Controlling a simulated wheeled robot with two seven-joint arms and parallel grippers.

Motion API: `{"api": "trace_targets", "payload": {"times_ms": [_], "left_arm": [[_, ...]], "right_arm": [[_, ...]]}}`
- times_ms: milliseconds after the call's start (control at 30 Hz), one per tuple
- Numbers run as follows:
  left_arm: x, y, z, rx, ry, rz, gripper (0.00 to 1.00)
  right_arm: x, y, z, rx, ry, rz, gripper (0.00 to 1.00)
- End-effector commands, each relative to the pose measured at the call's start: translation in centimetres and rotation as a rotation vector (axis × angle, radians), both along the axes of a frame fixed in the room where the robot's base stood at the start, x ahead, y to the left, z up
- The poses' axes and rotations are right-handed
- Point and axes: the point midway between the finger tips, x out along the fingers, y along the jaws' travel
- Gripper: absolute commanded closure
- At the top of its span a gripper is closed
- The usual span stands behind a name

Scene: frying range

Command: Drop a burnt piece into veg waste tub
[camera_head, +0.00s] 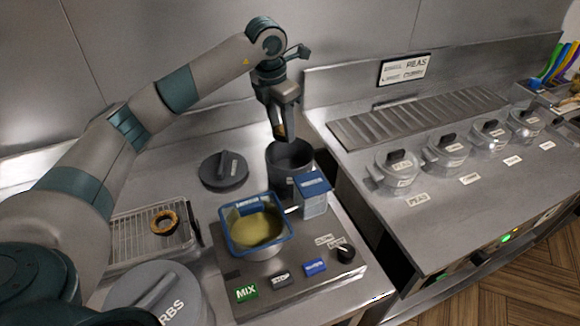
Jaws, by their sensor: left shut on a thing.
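My left gripper (280,131) comes in from the upper left and points down, shut on a small brownish piece (280,130). The jaws hide most of the piece, so I cannot tell how burnt it is. The fingertips are just above the open mouth of a dark grey round tub (284,183), near its back left rim. The tub looks like the veg waste tub, but I cannot read a label on it. Its inside is mostly in shadow. My right gripper is not in view.
A dark round lid (224,171) lies left of the tub. In front are a blue-rimmed basin (283,246) of yellowish batter and a blue-and-white box (313,205). A browned ring (158,231) lies on a wire rack (128,240). Several lidded pots (397,178) stand at right.

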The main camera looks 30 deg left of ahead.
Motion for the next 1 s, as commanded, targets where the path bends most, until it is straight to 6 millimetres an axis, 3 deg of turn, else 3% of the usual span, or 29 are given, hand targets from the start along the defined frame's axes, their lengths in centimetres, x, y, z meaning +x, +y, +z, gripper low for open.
{"api": "trace_targets", "payload": {"times_ms": [233,300,367,767,1000], "left_arm": [[0.0,0.0,0.0,0.0,0.0,0.0,0.73],[0.0,0.0,0.0,0.0,0.0,0.0,0.49],[0.0,0.0,0.0,0.0,0.0,0.0,0.39],[0.0,0.0,0.3,0.0,-0.001,0.0,0.39],[-0.2,0.2,2.3,0.001,-0.004,-0.001,0.39]], "right_arm": [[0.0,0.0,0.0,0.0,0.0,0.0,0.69],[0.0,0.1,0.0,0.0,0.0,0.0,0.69],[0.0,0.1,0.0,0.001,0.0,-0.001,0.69],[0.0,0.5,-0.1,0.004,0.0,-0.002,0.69],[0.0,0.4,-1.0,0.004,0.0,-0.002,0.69]]}}
